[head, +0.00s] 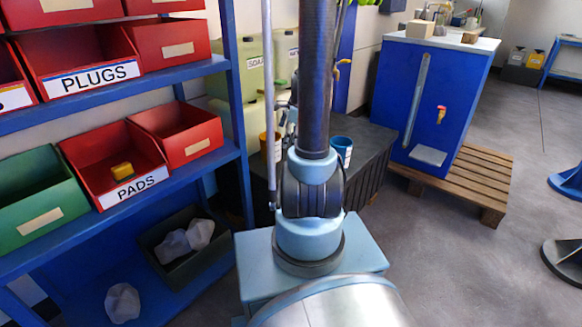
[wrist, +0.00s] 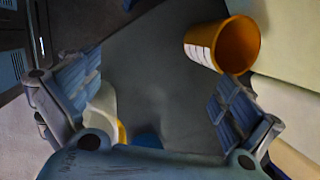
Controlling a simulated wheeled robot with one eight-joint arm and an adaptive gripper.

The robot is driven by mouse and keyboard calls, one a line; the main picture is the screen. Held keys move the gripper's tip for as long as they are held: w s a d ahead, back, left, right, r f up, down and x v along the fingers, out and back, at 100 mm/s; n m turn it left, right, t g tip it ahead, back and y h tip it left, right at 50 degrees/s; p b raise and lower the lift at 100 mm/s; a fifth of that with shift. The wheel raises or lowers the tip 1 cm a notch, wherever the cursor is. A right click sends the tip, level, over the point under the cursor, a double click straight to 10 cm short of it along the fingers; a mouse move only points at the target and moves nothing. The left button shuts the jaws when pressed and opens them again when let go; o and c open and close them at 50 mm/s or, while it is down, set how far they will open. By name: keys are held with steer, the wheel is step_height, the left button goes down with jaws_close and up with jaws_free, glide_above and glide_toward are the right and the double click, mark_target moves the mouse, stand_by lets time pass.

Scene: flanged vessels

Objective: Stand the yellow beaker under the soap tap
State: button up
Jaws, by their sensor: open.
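The yellow beaker (head: 265,148) stands on the dark bench, partly hidden behind my arm in the head view. In the wrist view the orange-yellow beaker (wrist: 200,47) shows its open mouth and white marks, at the upper right. My gripper (wrist: 158,92) is open and empty, its fingers wide apart; the beaker lies beyond the right finger, not between them. A pale green tank (head: 253,85) labelled SOAP stands behind the bench. Its tap cannot be made out clearly behind my arm.
A blue beaker (head: 343,150) stands on the dark bench (head: 375,150) at the right. A second tank (head: 286,60) is beside the soap tank. Blue shelves with red bins (head: 80,70) flank the left.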

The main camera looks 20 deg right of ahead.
steer(key=s+a+r+n+h, duration=0.1)
steer(key=s+a+r+n, duration=0.15)
steer(key=s+n, duration=0.35)
steer(key=s+a+r+n, duration=0.2)
steer(key=s+r+n, duration=0.1)
steer(key=s, duration=0.5)
steer(key=s+f+n+h, duration=0.1)
steer(key=s+f+n, duration=0.1)
steer(key=s+n, duration=0.8)
steer(key=shift+s+a+n+h, duration=0.15)
steer(key=shift+s+n+h, duration=0.15)
steer(key=shift+s, duration=1.4)
